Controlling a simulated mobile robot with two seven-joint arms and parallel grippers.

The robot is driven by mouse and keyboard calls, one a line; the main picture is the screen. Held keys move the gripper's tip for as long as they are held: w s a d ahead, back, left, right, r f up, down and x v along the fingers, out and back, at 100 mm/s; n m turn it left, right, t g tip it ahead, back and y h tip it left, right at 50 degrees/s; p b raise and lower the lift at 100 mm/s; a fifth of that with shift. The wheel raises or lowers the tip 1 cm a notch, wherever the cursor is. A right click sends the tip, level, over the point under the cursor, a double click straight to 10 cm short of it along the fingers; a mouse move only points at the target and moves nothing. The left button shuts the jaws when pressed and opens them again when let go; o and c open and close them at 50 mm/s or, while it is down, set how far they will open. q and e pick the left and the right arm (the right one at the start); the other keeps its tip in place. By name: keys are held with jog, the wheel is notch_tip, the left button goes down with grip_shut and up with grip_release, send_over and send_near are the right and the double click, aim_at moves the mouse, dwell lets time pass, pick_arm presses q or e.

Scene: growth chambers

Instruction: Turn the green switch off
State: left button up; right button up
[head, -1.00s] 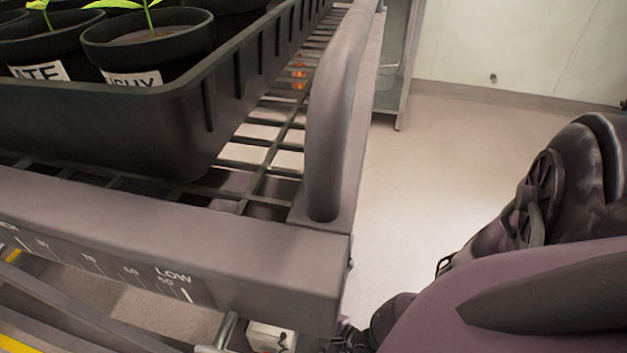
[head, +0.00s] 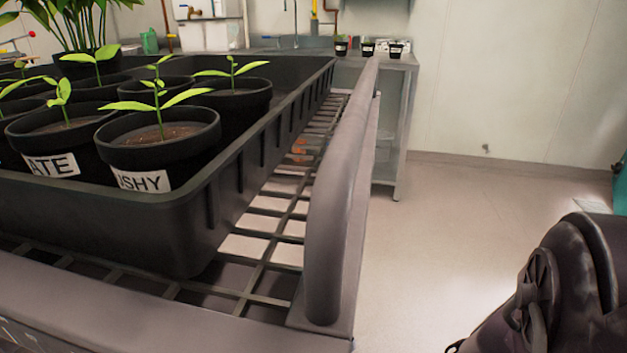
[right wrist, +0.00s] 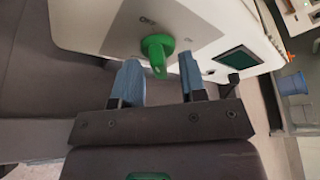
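The green switch (right wrist: 157,52) shows in the right wrist view, a rotary knob on a grey plate of a white box (right wrist: 85,22). My right gripper (right wrist: 160,75) is open, with its two blue-padded fingers apart. The knob's handle lies in the gap between the fingertips as seen from the wrist; I cannot tell whether a finger touches it. The switch is not seen in the head view. My left gripper is not in view.
A dark square panel (right wrist: 235,60) sits right of the switch. In the head view, a black tray (head: 215,215) of potted seedlings rests on a wire rack with a thick grey rail (head: 338,215). A bench (head: 400,110) stands behind.

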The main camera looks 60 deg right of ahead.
jog(key=shift+s, duration=0.1)
jog(key=p+v, duration=0.2)
jog(key=v, duration=0.8)
jog(key=shift+s+r+p, duration=0.2)
jog(key=shift+s+p, duration=0.1)
